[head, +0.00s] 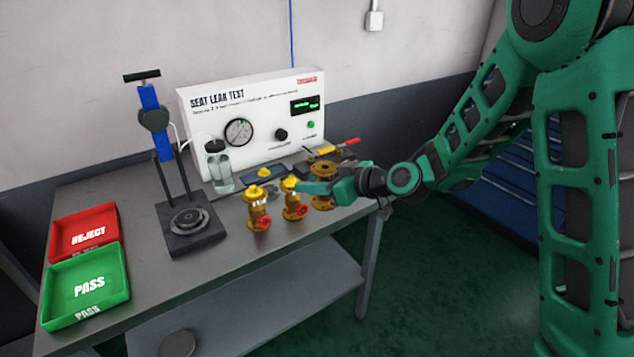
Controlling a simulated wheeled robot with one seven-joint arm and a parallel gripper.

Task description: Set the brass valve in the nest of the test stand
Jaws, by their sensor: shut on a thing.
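The test stand (163,120) has a black base, two posts and a blue column with a clamp handle on top. Its round grey nest (188,221) on the base looks empty. The left valve (258,211) stands upright and free. I cannot tell whether that valve touches the table. The fingertips are small and partly hidden.
A white leak test box (255,120), a glass bottle (218,170) and a blue tray (265,175) are at the back. Red reject (85,215) and green pass (60,280) bins sit at left.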

